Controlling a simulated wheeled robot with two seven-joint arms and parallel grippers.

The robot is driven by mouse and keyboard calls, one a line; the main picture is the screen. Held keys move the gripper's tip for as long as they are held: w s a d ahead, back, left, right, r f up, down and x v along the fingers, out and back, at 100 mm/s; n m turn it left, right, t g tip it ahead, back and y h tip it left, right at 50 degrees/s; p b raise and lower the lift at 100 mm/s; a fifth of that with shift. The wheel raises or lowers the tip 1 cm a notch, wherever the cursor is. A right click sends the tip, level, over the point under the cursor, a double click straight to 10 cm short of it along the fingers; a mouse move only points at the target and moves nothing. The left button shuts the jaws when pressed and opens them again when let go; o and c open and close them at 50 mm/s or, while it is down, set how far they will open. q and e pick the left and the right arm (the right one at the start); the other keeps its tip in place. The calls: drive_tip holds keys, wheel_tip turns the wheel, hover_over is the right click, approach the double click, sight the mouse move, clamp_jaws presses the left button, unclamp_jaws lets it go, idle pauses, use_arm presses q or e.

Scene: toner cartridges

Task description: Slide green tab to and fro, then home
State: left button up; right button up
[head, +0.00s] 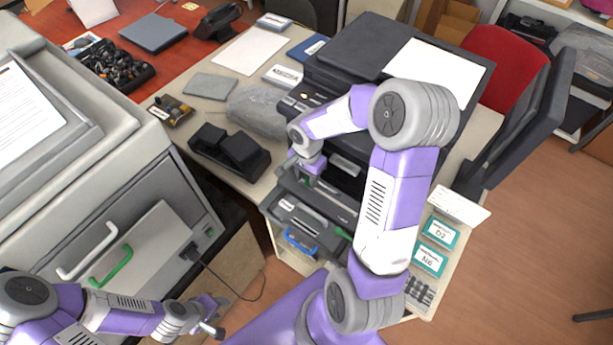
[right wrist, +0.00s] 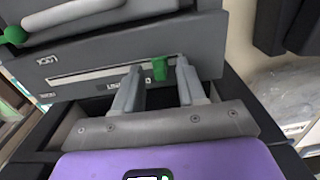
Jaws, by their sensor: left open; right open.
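The green tab (right wrist: 160,68) stands up from a pale slot strip (right wrist: 100,76) on a dark grey cartridge, in the right wrist view. My right gripper (right wrist: 159,73) is open, with one finger on either side of the tab; I cannot tell whether either finger touches it. In the head view my right gripper (head: 311,166) reaches down into the front of the black printer (head: 342,62), over the pulled-out cartridge part (head: 305,215), and the tab is not clear there. My left gripper (head: 218,315) is open and empty at the lower left, away from the printer.
Boxes marked N6 (head: 430,260) lie to the right. A grey cabinet (head: 100,150) with white and green handles stands at left.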

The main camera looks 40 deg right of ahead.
drive_tip(key=shift+f, duration=0.25)
clamp_jaws()
idle(0.3)
